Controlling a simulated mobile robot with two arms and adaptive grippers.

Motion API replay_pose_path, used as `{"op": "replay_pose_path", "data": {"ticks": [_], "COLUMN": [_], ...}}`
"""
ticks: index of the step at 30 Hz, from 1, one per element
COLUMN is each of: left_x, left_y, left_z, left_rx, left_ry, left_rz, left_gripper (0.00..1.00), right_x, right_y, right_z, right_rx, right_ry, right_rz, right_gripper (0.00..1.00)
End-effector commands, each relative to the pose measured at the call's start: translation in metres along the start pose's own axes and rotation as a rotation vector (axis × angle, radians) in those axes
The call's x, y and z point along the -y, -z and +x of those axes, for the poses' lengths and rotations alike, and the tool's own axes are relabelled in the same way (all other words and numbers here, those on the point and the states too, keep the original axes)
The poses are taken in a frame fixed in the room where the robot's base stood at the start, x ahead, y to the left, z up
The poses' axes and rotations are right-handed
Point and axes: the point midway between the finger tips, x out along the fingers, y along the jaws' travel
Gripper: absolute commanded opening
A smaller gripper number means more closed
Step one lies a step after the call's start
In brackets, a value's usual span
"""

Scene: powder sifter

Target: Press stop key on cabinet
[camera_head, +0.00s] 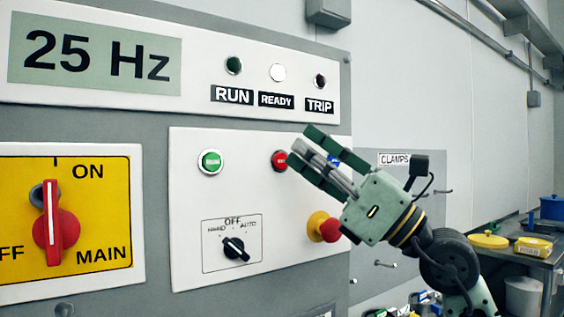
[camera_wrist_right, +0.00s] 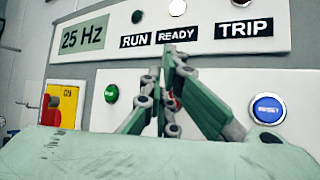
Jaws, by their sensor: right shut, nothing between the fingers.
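The cabinet front (camera_head: 187,258) carries a white key panel. On it, the red stop key (camera_head: 279,161) sits right of the green key (camera_head: 210,161). My right gripper (camera_head: 302,146) is shut and empty, its fingertips just right of the red key in the head view. I cannot tell whether they touch it. In the right wrist view the fingers (camera_wrist_right: 168,66) point up toward the panel and hide most of the red key; a bit of red shows between them. My left gripper is out of view.
A blue reset key (camera_wrist_right: 267,109) is right of the fingers, partly hidden in the head view. Below are a red mushroom button on yellow (camera_head: 318,226) and a black selector (camera_head: 235,248). A yellow main switch plate (camera_head: 100,215) is at left. The ready lamp (camera_head: 278,72) is white.

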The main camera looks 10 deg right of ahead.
Motion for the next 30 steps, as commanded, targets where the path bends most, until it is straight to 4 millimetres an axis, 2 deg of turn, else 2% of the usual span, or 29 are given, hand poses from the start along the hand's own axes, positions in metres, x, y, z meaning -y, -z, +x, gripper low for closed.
{"op": "replay_pose_path", "data": {"ticks": [12,30], "left_x": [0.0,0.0], "left_y": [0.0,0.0], "left_z": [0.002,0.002], "left_rx": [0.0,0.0], "left_ry": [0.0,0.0], "left_rz": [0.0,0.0], "left_gripper": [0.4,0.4], "right_x": [-0.021,-0.023], "right_y": [-0.02,-0.022], "right_z": [-0.028,-0.031], "right_rx": [0.0,0.0], "right_ry": [-0.001,0.0], "right_rz": [-0.002,-0.001], "right_gripper": [0.0,0.0]}}
